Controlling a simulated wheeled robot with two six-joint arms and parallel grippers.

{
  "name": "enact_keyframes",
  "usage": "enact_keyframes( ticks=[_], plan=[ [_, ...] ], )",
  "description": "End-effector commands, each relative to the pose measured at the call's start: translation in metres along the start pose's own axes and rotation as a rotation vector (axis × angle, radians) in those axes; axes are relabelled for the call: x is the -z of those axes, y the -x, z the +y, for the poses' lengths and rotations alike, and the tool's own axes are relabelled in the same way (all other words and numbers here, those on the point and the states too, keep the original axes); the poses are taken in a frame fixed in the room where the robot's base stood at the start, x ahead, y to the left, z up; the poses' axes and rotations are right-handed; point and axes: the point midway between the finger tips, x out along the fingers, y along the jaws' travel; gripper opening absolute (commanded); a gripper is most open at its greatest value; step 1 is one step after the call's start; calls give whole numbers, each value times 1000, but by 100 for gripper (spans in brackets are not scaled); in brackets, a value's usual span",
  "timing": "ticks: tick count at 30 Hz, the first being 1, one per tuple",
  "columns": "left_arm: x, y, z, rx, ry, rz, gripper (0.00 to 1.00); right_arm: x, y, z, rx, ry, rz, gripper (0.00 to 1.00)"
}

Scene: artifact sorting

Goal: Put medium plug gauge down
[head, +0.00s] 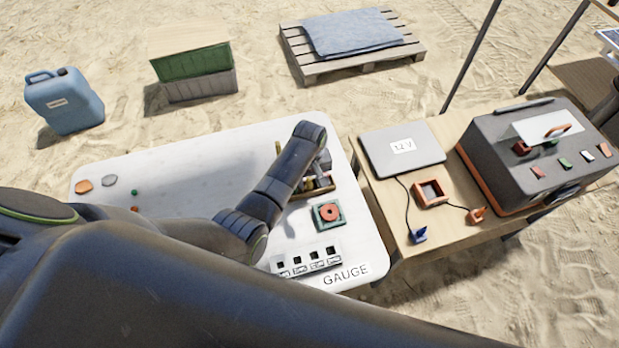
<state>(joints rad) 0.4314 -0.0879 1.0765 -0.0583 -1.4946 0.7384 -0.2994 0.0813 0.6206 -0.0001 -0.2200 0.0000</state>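My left arm reaches in from the left over the white table (190,160). Its wrist bends down at the far right of the table, so the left gripper (322,168) is partly hidden behind my own arm. The gripper is over or beside a small wooden holder (323,190) with several small upright pieces. I cannot make out which piece is the medium plug gauge, or whether the fingers hold anything. A gauge block (305,262) with a row of square dark openings lies near the front edge, by the "GAUGE" label (346,276). My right gripper is not in view.
A green square piece with a red ring (328,213) lies near the holder. Small discs (83,186) lie at the table's left end. To the right, a wooden table (440,130) bears a grey "12 V" box (402,148), an orange frame (430,193) and a dark case (530,150).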

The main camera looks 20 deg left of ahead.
Motion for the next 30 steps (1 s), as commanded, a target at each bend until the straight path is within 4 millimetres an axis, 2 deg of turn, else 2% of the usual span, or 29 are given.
enact_keyframes(
  ticks=[6, 11, 17, 24, 30],
  plan=[
    [0, 1, 0, 0, 0, 0, 37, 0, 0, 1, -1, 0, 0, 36],
    [0, 9, 0, -1, 0, 1, 37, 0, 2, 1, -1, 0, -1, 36],
    [1, 39, 1, -3, 0, 3, 37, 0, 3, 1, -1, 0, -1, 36],
    [1, 85, 1, -3, -1, 3, 37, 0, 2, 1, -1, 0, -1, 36],
    [1, 114, 1, -3, -1, 3, 37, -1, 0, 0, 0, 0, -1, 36]
  ],
)
